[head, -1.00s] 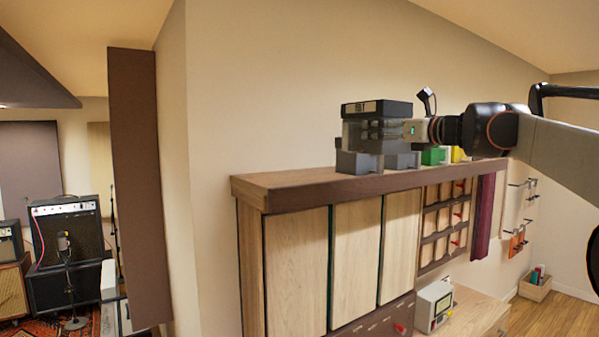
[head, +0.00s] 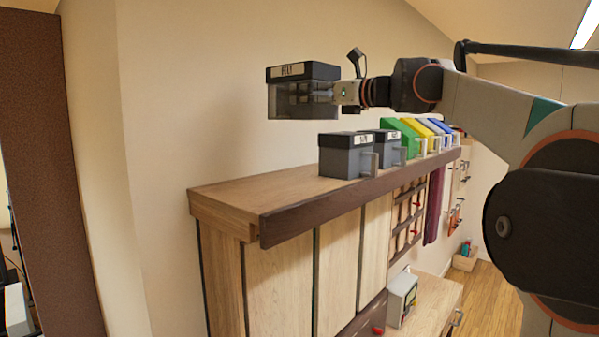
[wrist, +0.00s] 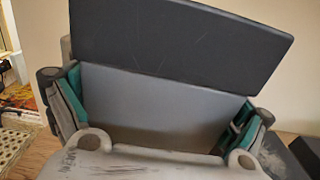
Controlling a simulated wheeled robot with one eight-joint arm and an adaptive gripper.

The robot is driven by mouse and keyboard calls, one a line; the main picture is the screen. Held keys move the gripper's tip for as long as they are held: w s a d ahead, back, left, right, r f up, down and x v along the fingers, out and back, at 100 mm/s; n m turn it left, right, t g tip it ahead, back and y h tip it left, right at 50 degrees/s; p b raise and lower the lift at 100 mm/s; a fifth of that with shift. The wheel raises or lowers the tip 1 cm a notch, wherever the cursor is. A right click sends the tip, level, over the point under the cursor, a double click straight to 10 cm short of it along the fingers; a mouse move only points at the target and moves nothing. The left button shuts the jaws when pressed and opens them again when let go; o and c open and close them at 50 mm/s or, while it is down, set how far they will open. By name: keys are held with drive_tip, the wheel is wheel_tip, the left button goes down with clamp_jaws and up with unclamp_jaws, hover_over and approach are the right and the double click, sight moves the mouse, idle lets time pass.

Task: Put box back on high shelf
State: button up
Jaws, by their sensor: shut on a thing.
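A box with a black lid, a light label and a see-through grey body (head: 303,98) hangs in the air above and to the left of the grey boxes on the high shelf. My gripper (head: 338,93) is shut on this box from its right side. In the wrist view the box (wrist: 150,105) fills the space between the two fingers, its dark lid on top; the gripper (wrist: 155,125) has a green-lined finger at each side. The high shelf (head: 235,193) is the wooden top of the cabinet, and its left end is bare.
Two grey boxes with dark lids, a nearer one (head: 347,160) and one behind it (head: 392,148), stand on the shelf. Green (head: 402,137), yellow and blue bins line up farther right. A wall rises behind the shelf.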

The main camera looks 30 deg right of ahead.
wheel_tip(320, 180, down, 17)
drive_tip(key=shift+s+f+p, duration=0.15)
drive_tip(key=shift+f+p, duration=0.05)
drive_tip(key=shift+p, duration=0.95)
drive_tip(key=shift+f, duration=0.15)
drive_tip(key=o, duration=1.2)
drive_tip(key=shift+c, duration=0.2)
drive_tip(key=shift+r, duration=0.2)
drive_tip(key=shift+f, duration=0.1)
